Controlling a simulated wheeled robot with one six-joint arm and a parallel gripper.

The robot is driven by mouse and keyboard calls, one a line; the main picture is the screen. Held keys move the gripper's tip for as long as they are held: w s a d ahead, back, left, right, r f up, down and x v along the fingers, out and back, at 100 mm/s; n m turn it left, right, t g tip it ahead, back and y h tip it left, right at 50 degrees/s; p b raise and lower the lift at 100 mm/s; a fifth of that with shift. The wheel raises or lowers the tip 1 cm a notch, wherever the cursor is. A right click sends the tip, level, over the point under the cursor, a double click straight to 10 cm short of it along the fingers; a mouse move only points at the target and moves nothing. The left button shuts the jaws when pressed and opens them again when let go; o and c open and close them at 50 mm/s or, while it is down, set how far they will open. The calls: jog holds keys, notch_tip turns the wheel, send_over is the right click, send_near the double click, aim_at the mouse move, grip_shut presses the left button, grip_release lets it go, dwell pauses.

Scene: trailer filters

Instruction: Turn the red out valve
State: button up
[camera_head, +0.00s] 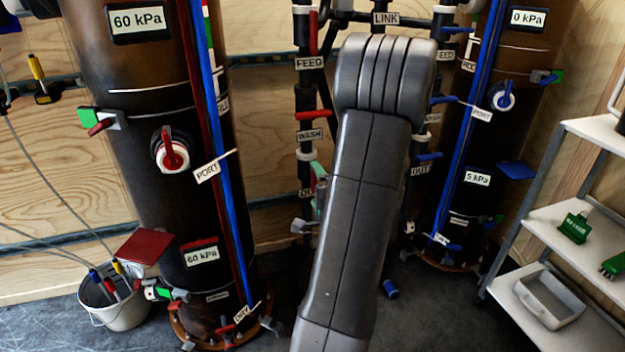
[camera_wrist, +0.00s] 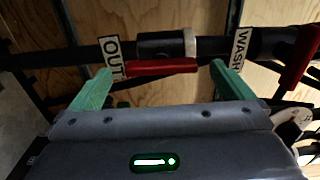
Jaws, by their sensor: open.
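The red out valve handle (camera_wrist: 160,67) shows in the wrist view beside the OUT label (camera_wrist: 111,58), lying along the dark pipe. A small gap shows at the right finger. In the head view my gripper (camera_head: 319,185) is partly hidden by my grey arm.
The red wash handle (camera_head: 312,115) stands across the pipe above, also seen in the wrist view (camera_wrist: 301,58). Large tanks stand left (camera_head: 140,70) and right (camera_head: 510,110). A bucket (camera_head: 118,305) is at lower left, a white shelf unit (camera_head: 570,220) at right.

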aim_at(313, 181)
jog(key=v, duration=0.9)
jog(key=shift+s+p, duration=0.25)
jog(key=shift+p, duration=0.15)
jog(key=shift+w, duration=0.15)
jog(key=b+x, duration=0.1)
jog(key=x, duration=1.2)
jog(key=shift+w+b, duration=0.25)
jog(key=shift+b, duration=0.1)
